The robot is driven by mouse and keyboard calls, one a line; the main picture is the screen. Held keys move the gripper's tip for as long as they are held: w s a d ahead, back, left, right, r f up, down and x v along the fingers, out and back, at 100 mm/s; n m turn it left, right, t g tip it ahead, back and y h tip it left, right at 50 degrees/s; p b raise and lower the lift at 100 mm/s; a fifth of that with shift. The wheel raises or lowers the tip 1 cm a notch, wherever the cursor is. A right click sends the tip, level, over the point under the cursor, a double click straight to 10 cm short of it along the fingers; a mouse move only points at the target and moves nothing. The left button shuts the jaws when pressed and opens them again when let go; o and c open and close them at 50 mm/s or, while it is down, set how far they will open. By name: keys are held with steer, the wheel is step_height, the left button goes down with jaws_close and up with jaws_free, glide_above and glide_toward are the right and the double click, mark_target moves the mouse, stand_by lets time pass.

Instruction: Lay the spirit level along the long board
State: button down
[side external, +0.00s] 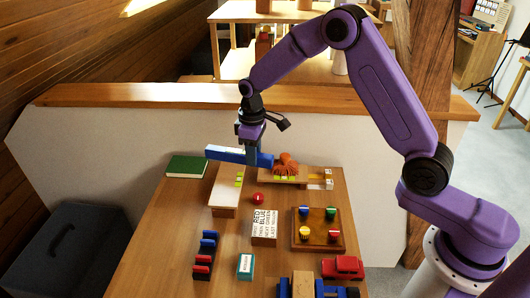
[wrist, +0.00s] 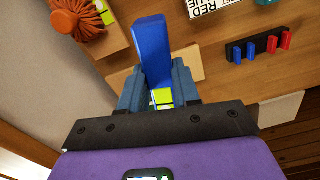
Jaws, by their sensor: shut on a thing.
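The blue bar, which I take for the spirit level (side external: 226,154), is raised and roughly level above the back of the table. My gripper (side external: 252,153) points down and is shut on it. In the wrist view the blue level (wrist: 152,45) sticks out between the fingers of my gripper (wrist: 158,88). A pale board (side external: 225,195) with yellow-green squares lies below it. A wooden board (side external: 262,180) with an orange brush (side external: 286,165) lies to the right. I cannot tell which of these is the long board, nor whether the level touches anything.
A green book (side external: 187,166) lies at back left. A red ball (side external: 258,197), a lettered block (side external: 264,226) and a peg tray (side external: 318,240) stand mid-table. A blue-and-red rack (side external: 205,253), teal box (side external: 246,266) and red car (side external: 343,267) are nearer. A low wall (side external: 110,130) stands behind.

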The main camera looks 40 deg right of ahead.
mark_target(221, 160)
steer(key=w+a+f+m, duration=0.1)
steer(key=w+m, duration=0.1)
steer(key=m, duration=0.1)
steer(key=w+a+f+m, duration=0.1)
steer(key=w+a+m, duration=0.1)
steer(key=m, duration=0.2)
steer(key=w+a+f+m, duration=0.1)
steer(key=w+a+m, duration=0.1)
steer(key=m, duration=0.2)
steer(key=shift+w+f, duration=0.15)
steer(key=shift+f, duration=0.1)
steer(key=m, duration=0.1)
steer(key=w+a+f+m, duration=0.1)
steer(key=m, duration=0.1)
steer(key=shift+w+a, duration=0.1)
steer(key=shift+a, duration=0.05)
steer(key=shift+m, duration=0.3)
steer(key=shift+f, duration=3.15)
steer(key=c, duration=0.7)
jaws_free()
steer(key=shift+c, duration=0.2)
steer(key=shift+r, duration=0.1)
steer(key=shift+r, duration=3.4)
